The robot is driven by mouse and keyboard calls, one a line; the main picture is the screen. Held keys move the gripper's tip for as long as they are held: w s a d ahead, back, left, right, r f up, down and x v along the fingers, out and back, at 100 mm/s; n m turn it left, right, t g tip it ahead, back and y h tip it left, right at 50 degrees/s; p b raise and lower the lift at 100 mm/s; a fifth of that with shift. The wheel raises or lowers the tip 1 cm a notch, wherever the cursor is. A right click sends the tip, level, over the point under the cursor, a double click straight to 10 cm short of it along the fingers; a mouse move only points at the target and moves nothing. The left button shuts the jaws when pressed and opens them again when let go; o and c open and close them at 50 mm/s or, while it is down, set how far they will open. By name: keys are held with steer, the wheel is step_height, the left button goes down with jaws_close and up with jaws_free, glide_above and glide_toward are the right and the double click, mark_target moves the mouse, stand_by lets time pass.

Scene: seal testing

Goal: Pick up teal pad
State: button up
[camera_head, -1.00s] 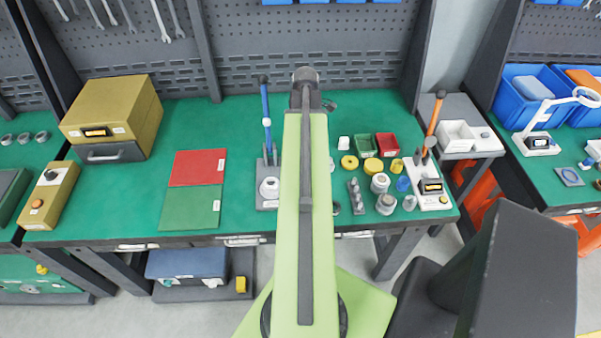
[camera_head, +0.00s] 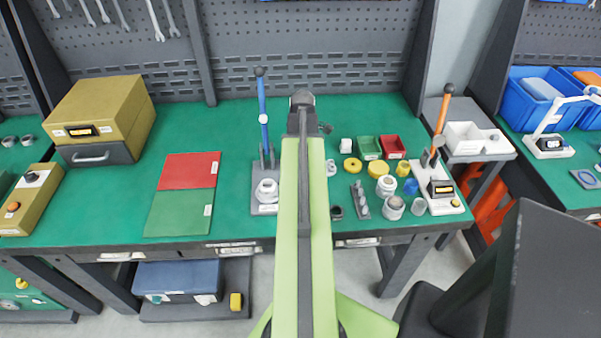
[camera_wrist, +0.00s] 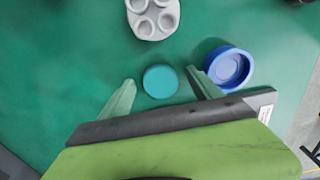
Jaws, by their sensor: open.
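The teal pad (camera_wrist: 160,81) is a small round disc on the green bench top in the wrist view. My gripper (camera_wrist: 161,77) is open, with one finger on each side of the pad. Neither finger clearly touches it, and I cannot tell how high they are above the bench. In the head view my own arm covers the middle of the bench, and I cannot make out the pad or my fingertips there.
A blue round cup (camera_wrist: 228,68) stands close beside the right finger. A grey holder with several round recesses (camera_wrist: 152,18) lies beyond the pad. In the head view, a blue-handled press (camera_head: 264,150) stands left of my arm; small parts and an orange-handled press (camera_head: 438,150) stand right.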

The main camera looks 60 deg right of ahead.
steer(key=shift+r, duration=0.1)
steer(key=c, duration=1.4)
steer(key=shift+r, duration=0.1)
